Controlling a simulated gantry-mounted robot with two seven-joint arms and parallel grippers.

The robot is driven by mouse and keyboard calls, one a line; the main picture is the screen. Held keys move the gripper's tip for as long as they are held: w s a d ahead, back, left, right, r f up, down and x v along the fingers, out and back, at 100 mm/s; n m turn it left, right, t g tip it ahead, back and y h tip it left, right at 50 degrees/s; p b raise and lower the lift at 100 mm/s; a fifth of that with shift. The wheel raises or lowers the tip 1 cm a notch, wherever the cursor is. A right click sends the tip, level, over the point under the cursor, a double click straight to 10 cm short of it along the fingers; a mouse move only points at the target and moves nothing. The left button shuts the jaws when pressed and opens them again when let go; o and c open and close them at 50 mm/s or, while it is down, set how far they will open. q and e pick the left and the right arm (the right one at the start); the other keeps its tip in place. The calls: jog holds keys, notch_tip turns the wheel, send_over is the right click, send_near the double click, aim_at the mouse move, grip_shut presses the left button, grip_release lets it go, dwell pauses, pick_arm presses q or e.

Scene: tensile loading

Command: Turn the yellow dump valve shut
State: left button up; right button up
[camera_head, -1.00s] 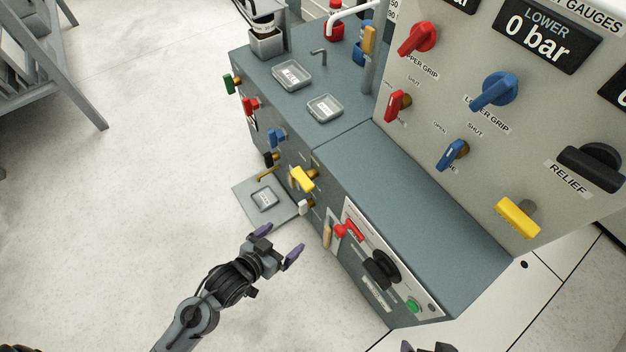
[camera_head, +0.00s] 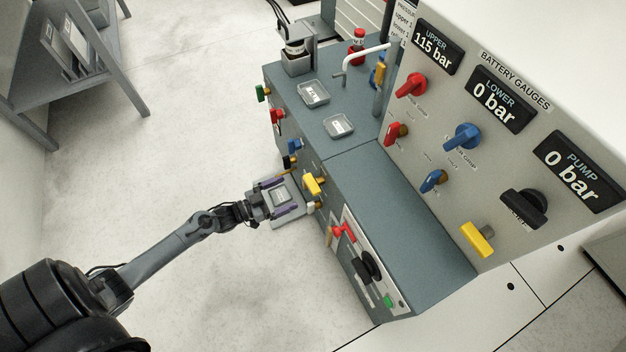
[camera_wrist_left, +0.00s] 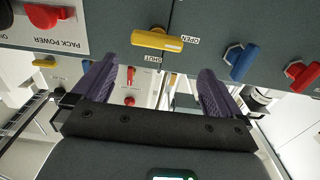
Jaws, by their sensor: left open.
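A yellow valve handle (camera_head: 314,185) sits on the front face of the grey bench. In the left wrist view the yellow handle (camera_wrist_left: 157,39) lies nearly level, its right end by an OPEN label (camera_wrist_left: 190,40); a SHUT label (camera_wrist_left: 152,58) is below it. A second yellow handle (camera_head: 477,240) is on the upright gauge panel. My left gripper (camera_head: 290,195) is open and empty, just left of the bench's yellow handle and apart from it. In the wrist view its fingers (camera_wrist_left: 157,68) are spread to either side below the handle. My right gripper is out of view.
Open floor (camera_head: 200,130) lies to the left.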

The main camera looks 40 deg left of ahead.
aim_at(307, 184)
pick_arm(q)
jog(key=b+x, duration=0.3)
jog(key=x, duration=0.5)
jog(key=shift+w+d+f+b, duration=0.2)
jog(key=shift+w+d+b, duration=0.1)
jog(key=shift+b, duration=0.1)
jog(key=shift+w+d, duration=0.35)
jog(key=shift+w, duration=0.1)
jog(key=shift+r, duration=0.1)
jog(key=c, duration=0.8)
